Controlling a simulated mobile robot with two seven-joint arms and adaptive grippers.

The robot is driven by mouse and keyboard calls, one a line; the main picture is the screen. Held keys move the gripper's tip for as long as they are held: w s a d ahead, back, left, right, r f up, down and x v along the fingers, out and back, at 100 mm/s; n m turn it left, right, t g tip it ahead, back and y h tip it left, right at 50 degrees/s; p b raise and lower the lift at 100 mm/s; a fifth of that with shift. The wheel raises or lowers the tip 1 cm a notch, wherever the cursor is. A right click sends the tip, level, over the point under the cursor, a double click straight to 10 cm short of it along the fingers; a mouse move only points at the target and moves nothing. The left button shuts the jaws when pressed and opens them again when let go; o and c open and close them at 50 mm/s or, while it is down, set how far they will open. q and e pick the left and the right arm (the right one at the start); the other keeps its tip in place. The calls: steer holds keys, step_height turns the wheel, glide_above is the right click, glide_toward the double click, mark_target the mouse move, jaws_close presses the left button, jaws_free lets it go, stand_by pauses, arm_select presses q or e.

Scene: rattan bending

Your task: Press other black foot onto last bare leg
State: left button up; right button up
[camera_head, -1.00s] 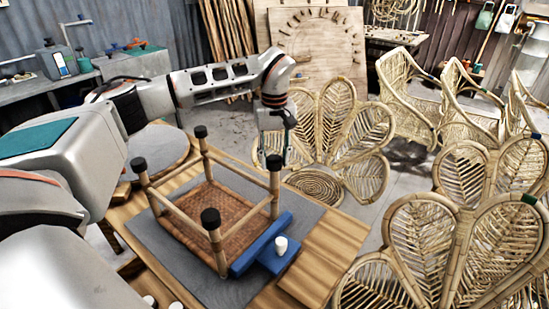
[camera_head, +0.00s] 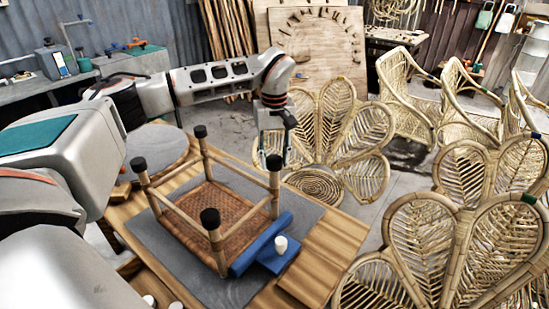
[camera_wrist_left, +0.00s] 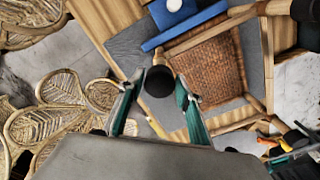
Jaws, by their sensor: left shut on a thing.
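A small stool with a woven rattan seat (camera_head: 215,215) stands upside down on a grey mat, its legs pointing up. Black feet cap all four leg tops: the back foot (camera_head: 200,132), the left foot (camera_head: 138,164), the front foot (camera_head: 210,218) and the right foot (camera_head: 274,162). My left gripper (camera_head: 272,157) is at the right leg top, shut on that black foot. In the left wrist view the foot (camera_wrist_left: 158,82) sits between the two green-sided fingers, on the end of the leg. My right gripper is not in view.
A blue block (camera_head: 264,250) with a white knob (camera_head: 281,244) lies against the stool's right side. The wooden table (camera_head: 328,250) has clear room at the right. Rattan petal-backed chairs (camera_head: 335,150) stand close behind and to the right.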

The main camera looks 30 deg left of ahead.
arm_select(q)
steer(key=shift+f, duration=1)
stand_by(0.7)
steer(key=o, duration=1)
steer(key=shift+r, duration=0.1)
step_height(320, 180, up, 12)
steer(key=shift+f, duration=0.1)
